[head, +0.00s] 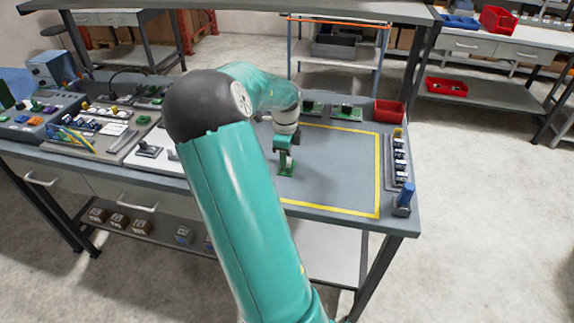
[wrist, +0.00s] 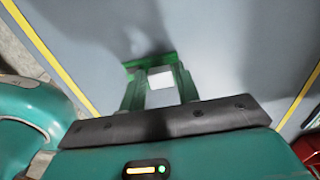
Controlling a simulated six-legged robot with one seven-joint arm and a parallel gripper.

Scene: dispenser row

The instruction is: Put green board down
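The green board (head: 287,169) is at my gripper's fingertips, over the grey work area framed by a yellow line (head: 379,170). In the head view my gripper (head: 285,150) points down with the board at its tips, close to the surface. In the wrist view my gripper (wrist: 157,72) has its two green fingers apart, with the green board (wrist: 149,61) across their tips and a pale square patch between them. The fingers appear shut on the board. Whether its lower edge touches the surface is hard to tell.
Other green boards (head: 347,112) lie along the far edge, beside a red bin (head: 389,112). A rack of small parts (head: 400,160) and a blue-topped item (head: 405,196) stand at the right edge. Parts trays (head: 95,128) fill the left. The framed area around the board looks clear.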

